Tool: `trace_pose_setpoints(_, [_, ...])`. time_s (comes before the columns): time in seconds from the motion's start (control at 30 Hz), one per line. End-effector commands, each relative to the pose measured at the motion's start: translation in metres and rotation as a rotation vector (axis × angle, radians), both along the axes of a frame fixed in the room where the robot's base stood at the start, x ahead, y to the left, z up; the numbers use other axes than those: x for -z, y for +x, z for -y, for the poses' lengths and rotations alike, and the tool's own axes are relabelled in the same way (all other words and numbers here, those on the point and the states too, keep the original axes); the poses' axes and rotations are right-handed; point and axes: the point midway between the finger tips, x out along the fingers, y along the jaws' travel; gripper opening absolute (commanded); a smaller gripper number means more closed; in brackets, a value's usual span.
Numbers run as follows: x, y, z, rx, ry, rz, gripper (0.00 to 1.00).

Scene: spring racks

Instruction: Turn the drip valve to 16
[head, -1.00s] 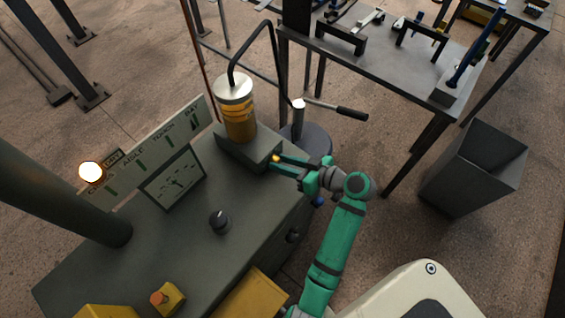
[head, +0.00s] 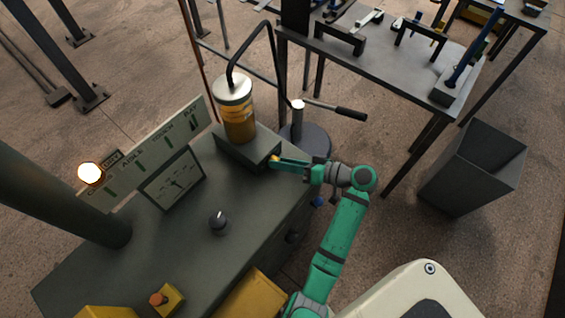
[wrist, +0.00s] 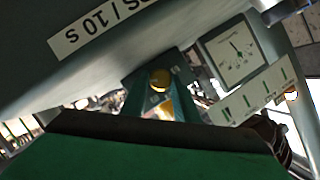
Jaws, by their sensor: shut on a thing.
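The drip valve is a small brass-yellow knob at the front of the dark block under the amber oil cylinder (head: 238,122). In the wrist view the yellow knob (wrist: 160,79) sits between my fingers. My gripper (head: 277,162) is shut on it, with the fingers reaching in from the right, and they partly hide it. A label ending "S / 10 S" (wrist: 108,25) shows upside down on the block in the wrist view. A square dial (head: 173,180) stands left of the cylinder on the bench. It also shows in the wrist view (wrist: 233,51), its numbers too small to read.
A black knob (head: 218,222) and an orange button on a yellow box (head: 166,298) are on the bench (head: 150,245). A lit lamp (head: 90,173) and a marked board stand at its back. A grey bin (head: 475,170) stands right of my arm.

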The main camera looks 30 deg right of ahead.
Motion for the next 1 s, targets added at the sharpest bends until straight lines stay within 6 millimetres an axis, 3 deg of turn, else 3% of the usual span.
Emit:
trace_pose_setpoints(0.33, [-0.0015, 0.0024, -0.0012, -0.002, 0.001, 0.003, 0.05])
trace_pose_setpoints(0.37, [-0.0015, 0.0024, -0.0013, -0.002, 0.001, 0.002, 0.3])
trace_pose_setpoints(0.43, [-0.0015, 0.0022, -0.001, -0.002, 0.001, 0.002, 0.46])
trace_pose_setpoints(1.0, [0.0, -0.0006, 0.0016, 0.004, 0.002, -0.001, 0.46])
